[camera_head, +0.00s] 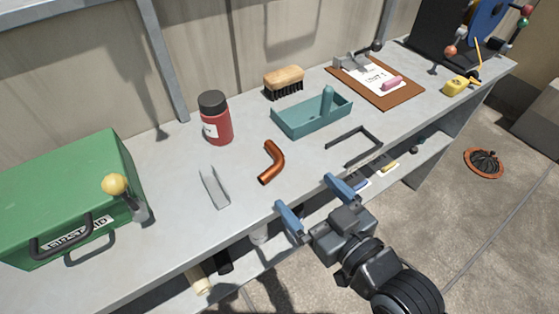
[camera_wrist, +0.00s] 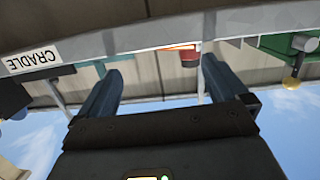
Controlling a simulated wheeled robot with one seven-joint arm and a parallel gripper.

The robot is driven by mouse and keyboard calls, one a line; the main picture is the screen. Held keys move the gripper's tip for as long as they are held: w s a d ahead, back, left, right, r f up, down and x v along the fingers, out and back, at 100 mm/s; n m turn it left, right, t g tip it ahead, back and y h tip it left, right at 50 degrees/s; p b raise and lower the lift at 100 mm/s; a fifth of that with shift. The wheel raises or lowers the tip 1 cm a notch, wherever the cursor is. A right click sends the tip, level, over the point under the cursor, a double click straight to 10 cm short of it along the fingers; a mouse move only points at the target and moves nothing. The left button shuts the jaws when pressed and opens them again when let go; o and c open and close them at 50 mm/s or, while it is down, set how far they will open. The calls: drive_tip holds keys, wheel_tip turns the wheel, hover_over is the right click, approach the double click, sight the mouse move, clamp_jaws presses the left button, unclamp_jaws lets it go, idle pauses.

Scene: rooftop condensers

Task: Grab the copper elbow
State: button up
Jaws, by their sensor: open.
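The copper elbow (camera_head: 272,163) is a shiny orange-brown bent pipe lying on the grey bench top in the head view, near the middle of the bench. My gripper (camera_head: 309,196) has two blue fingers spread apart with nothing between them. It is at the bench's front edge, to the lower right of the elbow and apart from it. In the wrist view, which looks upside down, my gripper (camera_wrist: 152,88) is open and empty. A thin orange strip (camera_wrist: 182,47) at the bench edge there may be the elbow; most of it is hidden.
Around the elbow are a grey metal channel (camera_head: 214,187), a red jar (camera_head: 216,120), a teal tray (camera_head: 310,116) and a black bracket (camera_head: 355,147). A green case (camera_head: 70,190) stands left. A brush (camera_head: 284,82) and clipboard (camera_head: 375,80) lie farther back. A lower shelf (camera_head: 415,158) holds small items.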

sight(274, 166)
drive_tip(key=a, duration=0.1)
drive_tip(key=w+a, duration=0.1)
drive_tip(key=a, duration=0.1)
drive_tip(key=shift+w+r, duration=0.25)
drive_tip(key=x, duration=0.7)
drive_tip(key=shift+w, duration=0.1)
drive_tip(key=c, duration=1)
drive_tip(key=shift+o, duration=0.2)
